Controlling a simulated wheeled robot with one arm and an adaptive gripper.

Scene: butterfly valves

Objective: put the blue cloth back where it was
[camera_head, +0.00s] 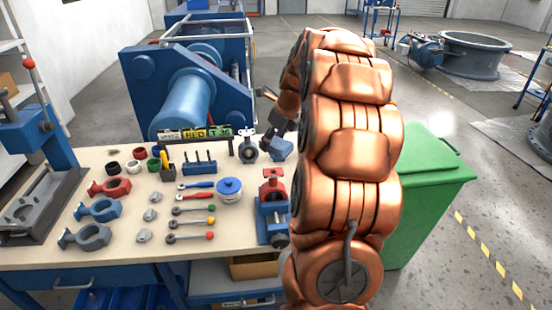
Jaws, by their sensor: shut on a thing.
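My gripper (270,134) is at the back right of the workbench, partly hidden behind my copper-coloured arm. It points down over the bench top and is shut on the blue cloth. The blue cloth (281,150) is a slate-blue bundle just below the gripper, at the bench's back right edge. Whether it touches the bench top cannot be told.
The workbench (120,247) holds a small grey butterfly valve (248,150) left of the cloth, a red-and-blue vise (272,205), a blue-lidded tin (229,190) and several hand tools. A green bin (425,190) stands right of the bench. A blue machine (190,85) stands behind.

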